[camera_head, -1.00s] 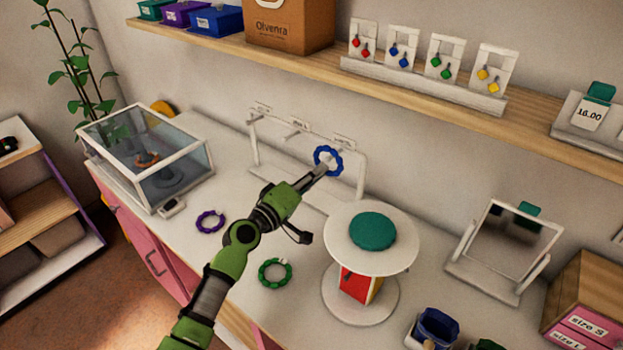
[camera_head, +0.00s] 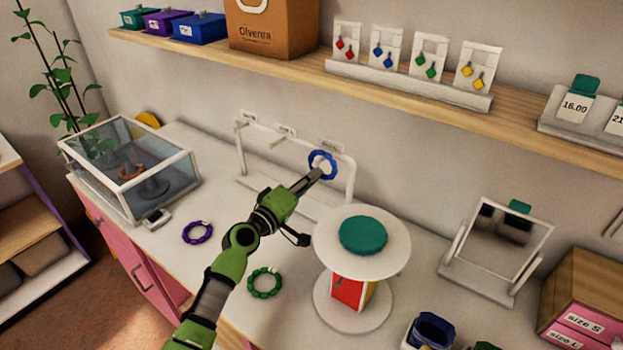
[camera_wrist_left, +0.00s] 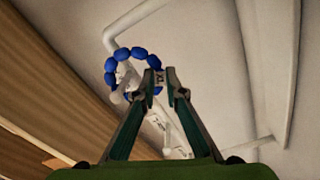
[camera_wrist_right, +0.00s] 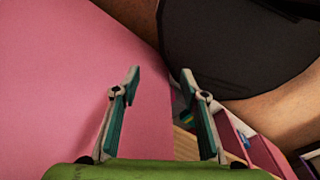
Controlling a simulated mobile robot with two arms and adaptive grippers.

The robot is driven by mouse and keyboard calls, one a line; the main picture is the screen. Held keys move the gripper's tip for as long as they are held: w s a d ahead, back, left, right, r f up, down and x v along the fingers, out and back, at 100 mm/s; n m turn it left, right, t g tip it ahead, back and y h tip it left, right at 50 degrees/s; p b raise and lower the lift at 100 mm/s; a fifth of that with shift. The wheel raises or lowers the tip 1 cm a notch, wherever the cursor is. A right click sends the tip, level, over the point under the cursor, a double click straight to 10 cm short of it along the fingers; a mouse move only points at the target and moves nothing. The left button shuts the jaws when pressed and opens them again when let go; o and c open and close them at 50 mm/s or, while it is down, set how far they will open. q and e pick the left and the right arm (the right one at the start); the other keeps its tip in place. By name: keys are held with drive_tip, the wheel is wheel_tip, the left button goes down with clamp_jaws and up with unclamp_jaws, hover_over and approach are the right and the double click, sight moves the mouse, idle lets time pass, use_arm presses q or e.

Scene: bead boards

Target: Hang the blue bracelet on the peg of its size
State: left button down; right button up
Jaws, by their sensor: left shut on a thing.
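The blue beaded bracelet (camera_head: 322,164) is held upright near the right end of the white peg rack (camera_head: 240,155). My left gripper (camera_head: 324,174) is shut on the bracelet's lower edge. In the left wrist view the bracelet (camera_wrist_left: 111,66) hangs at the tips of my left gripper (camera_wrist_left: 160,80), and a pale peg (camera_wrist_left: 130,82) shows in line with its opening. I cannot tell whether the peg passes through it. The rack has small labels above its pegs, too small to read. My right gripper (camera_wrist_right: 160,82) is open and empty in the right wrist view.
A purple bracelet (camera_head: 198,233) and a green bracelet (camera_head: 265,282) lie on the counter (camera_head: 215,275). A round white stand (camera_head: 327,240) with a teal cushion is right of my left arm. A glass case (camera_head: 104,192) stands left. A wall shelf (camera_head: 300,78) runs above.

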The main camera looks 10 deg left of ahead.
idle(0.3)
use_arm(q)
drive_tip(key=c, duration=2)
unclamp_jaws()
use_arm(e)
drive_tip(key=shift+d, duration=0.2)
use_arm(q)
drive_tip(key=shift+s, duration=0.1)
use_arm(e)
drive_tip(key=shift+d, duration=0.2)
use_arm(q)
drive_tip(key=v, duration=1.2)
use_arm(e)
drive_tip(key=shift+a, duration=0.25)
use_arm(q)
drive_tip(key=shift+f, duration=0.1)
use_arm(e)
drive_tip(key=shift+s, duration=0.1)
